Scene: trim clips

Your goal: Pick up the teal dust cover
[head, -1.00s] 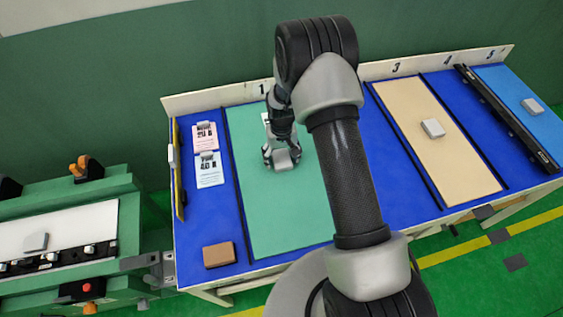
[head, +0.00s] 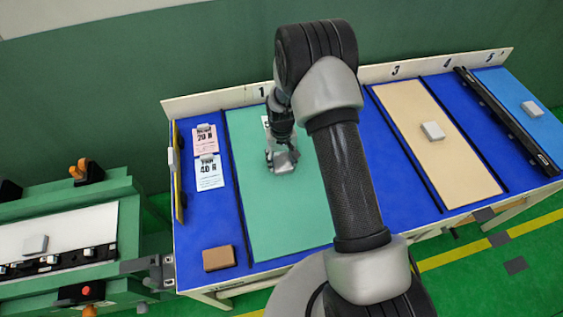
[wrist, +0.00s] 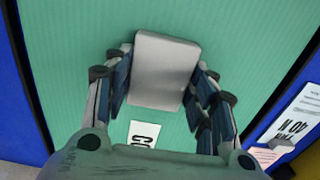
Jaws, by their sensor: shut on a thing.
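The teal dust cover (head: 285,222) is a long flat ribbed panel lying on the blue bench at station 1. A grey block (wrist: 163,72) sits on it like a grip. My gripper (head: 283,158) is over the upper middle of the cover. In the wrist view my gripper's fingers (wrist: 162,82) are shut on the block's two sides. In the head view the fingers hide part of the block. The cover looks flat on the bench, with no clear gap beneath it. A white label (wrist: 143,135) on it is partly hidden.
A pink card (head: 204,140) and a white card (head: 209,173) lie left of the cover, with a brown block (head: 219,258) nearer the front. A beige cover (head: 440,145) and a blue cover (head: 510,90) lie right. A black rail (head: 508,122) lies between them.

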